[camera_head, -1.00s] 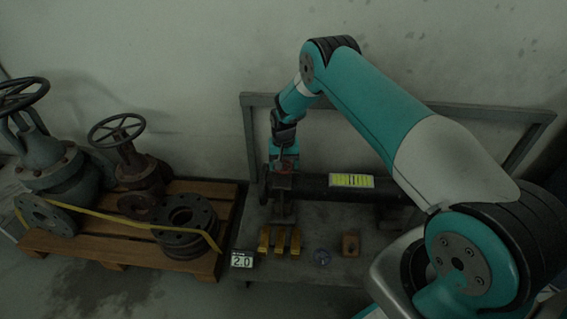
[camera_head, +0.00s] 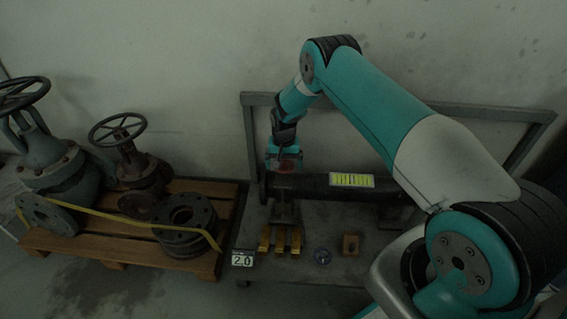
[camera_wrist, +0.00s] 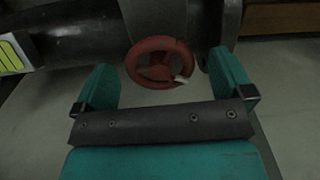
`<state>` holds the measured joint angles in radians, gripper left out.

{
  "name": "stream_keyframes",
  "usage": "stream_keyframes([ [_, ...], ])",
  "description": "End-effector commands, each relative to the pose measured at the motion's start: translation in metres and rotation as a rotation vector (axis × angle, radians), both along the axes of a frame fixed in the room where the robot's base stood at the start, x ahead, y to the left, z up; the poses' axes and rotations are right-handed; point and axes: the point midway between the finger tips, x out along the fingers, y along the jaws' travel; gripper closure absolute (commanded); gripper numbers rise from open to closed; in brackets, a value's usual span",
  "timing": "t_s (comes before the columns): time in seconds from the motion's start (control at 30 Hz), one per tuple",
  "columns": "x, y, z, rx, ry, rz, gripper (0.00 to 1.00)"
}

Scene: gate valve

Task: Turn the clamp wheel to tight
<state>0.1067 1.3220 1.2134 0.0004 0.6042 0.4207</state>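The clamp wheel is a small red handwheel (camera_wrist: 160,43) with a pale mark at its lower right rim. In the wrist view it lies between and a little ahead of my gripper's (camera_wrist: 165,75) two teal fingers, with gaps on both sides. My gripper is open and holds nothing. In the head view, my gripper (camera_head: 284,160) is over the left end of the dark pipe (camera_head: 312,187), and only a bit of the red wheel (camera_head: 289,164) shows there, partly hidden by the gripper.
A yellow label (camera_head: 351,180) is on the pipe. Yellow blocks (camera_head: 280,240), a small round part (camera_head: 321,256) and a brown block (camera_head: 351,244) are in front on the bench (camera_head: 335,225). A pallet (camera_head: 110,250) with valves and flanges stands at left. A frame rail (camera_head: 480,113) runs behind.

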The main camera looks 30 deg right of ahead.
Motion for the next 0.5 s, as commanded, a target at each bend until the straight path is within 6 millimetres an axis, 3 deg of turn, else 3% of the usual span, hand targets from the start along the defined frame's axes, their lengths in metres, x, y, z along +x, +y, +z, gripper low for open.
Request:
stream_keyframes([
  [0.17,0.0,0.0,0.005,0.001,0.001,0.0,0.02],
  [0.27,0.001,0.0,0.019,0.0,-0.001,0.0,0.02],
  [0.5,0.001,0.0,0.077,0.0,-0.002,0.0,0.02],
])
